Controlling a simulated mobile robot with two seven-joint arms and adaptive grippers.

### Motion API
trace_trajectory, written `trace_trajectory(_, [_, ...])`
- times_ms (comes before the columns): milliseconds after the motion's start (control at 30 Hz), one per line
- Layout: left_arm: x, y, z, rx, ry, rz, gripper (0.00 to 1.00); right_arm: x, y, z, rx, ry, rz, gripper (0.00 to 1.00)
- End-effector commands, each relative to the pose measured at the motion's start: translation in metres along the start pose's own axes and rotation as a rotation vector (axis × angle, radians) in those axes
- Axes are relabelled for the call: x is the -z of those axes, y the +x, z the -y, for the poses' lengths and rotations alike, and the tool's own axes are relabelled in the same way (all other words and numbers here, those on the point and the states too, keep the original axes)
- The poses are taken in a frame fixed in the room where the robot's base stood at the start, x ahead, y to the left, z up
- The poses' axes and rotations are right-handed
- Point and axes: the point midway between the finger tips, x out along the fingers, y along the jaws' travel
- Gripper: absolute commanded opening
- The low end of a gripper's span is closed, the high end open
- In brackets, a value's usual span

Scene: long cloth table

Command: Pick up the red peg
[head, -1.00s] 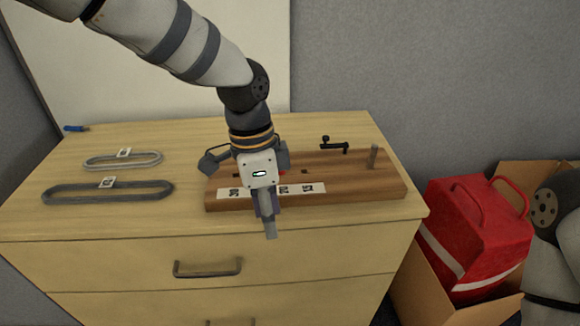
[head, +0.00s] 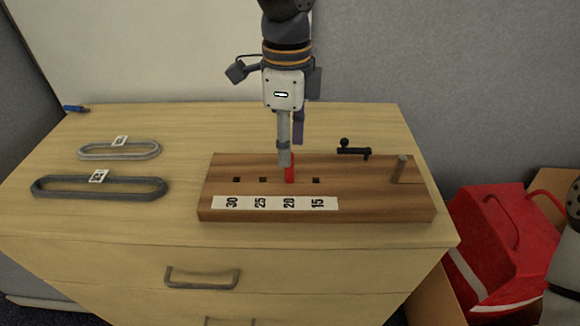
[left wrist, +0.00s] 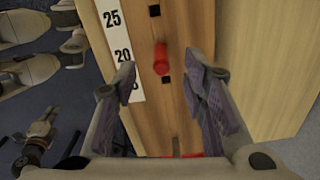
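The red peg (head: 290,170) stands upright in the wooden board (head: 360,205), in the row of square holes, at the hole by the label 20. It also shows in the left wrist view (left wrist: 161,60). My left gripper (head: 291,150) points down over it, its fingers apart. In the left wrist view my left gripper (left wrist: 161,78) is open and empty, with the peg seen between and beyond its fingertips; I cannot tell whether the tips reach around its top. A dark part of mine at the lower left of that view may be my right gripper, too unclear to read.
A grey post (head: 399,168) stands at the board's right end. A black crank-like part (head: 352,150) lies behind it. Two oval loops, light (head: 90,155) and dark (head: 70,187), lie on the left. A red bag (head: 500,240) sits in a box beside the drawer cabinet.

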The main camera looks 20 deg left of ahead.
Motion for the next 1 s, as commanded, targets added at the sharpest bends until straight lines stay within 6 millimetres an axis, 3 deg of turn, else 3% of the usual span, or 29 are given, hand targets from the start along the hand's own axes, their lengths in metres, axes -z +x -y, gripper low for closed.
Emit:
trace_trajectory(100, [0.003, 0.026, 0.001, -0.006, 0.000, 0.001, 0.39, -0.001, 0.001, 0.000, 0.000, 0.000, 0.004, 0.00])
trace_trajectory(200, [0.003, 0.038, 0.001, -0.003, 0.000, 0.001, 0.39, -0.001, 0.002, 0.000, 0.000, 0.000, 0.004, 0.00])
trace_trajectory(433, [0.003, 0.041, 0.001, 0.001, 0.000, 0.000, 0.39, -0.001, 0.001, 0.000, 0.000, 0.000, 0.003, 0.00])
trace_trajectory(600, [0.003, 0.041, 0.001, 0.001, 0.000, 0.000, 0.03, -0.001, 0.001, 0.000, 0.000, 0.000, 0.004, 0.00])
trace_trajectory(633, [0.003, 0.041, 0.001, 0.001, 0.000, 0.000, 0.00, -0.001, 0.001, 0.000, 0.000, 0.000, 0.004, 0.00])
trace_trajectory(1000, [0.003, 0.038, 0.001, 0.001, 0.000, 0.000, 0.00, -0.001, 0.001, 0.000, 0.000, 0.000, 0.003, 0.00])
